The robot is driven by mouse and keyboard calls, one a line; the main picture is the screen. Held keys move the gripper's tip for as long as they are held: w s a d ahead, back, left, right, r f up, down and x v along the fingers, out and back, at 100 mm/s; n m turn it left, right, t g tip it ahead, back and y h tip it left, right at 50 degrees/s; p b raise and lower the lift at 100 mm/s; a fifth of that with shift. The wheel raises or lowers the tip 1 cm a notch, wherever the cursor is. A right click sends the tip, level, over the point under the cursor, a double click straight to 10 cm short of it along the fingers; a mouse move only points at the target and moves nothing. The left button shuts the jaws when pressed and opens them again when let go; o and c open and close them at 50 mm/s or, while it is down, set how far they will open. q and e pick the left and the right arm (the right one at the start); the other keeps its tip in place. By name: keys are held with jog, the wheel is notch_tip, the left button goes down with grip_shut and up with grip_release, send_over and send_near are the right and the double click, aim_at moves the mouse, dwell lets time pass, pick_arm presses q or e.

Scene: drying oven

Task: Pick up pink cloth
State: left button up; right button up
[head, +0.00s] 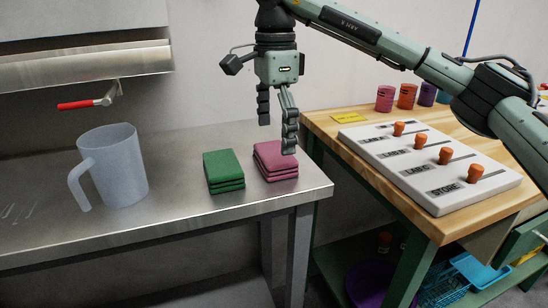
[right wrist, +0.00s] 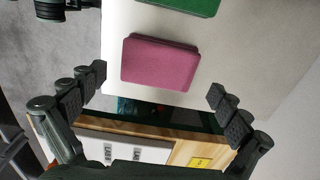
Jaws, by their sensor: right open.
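The folded pink cloth (head: 274,161) lies on the metal table near its right end, to the right of a folded green cloth (head: 223,171). My right gripper (head: 277,138) is open and empty above the pink cloth, pointing down. In the head view, one finger overlaps the cloth's back right part; I cannot tell whether it touches. In the right wrist view, the pink cloth (right wrist: 160,62) lies between and beyond the spread fingers (right wrist: 157,100), with clear gaps on both sides. The green cloth's edge (right wrist: 185,5) shows at the top. My left gripper is not in view.
A translucent jug (head: 118,167) stands left on the metal table (head: 165,215). A metal housing with a red-handled lever (head: 88,103) hangs above. A wooden bench (head: 340,143) at right carries a white slider panel (head: 430,165) and several cups (head: 406,96). A gap separates table and bench.

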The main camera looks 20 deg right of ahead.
aim_at(275, 152)
notch_tip(275, 152, down, 4)
jog(key=shift+r, duration=0.1)
jog(key=shift+c, duration=0.5)
jog(key=c, duration=0.9)
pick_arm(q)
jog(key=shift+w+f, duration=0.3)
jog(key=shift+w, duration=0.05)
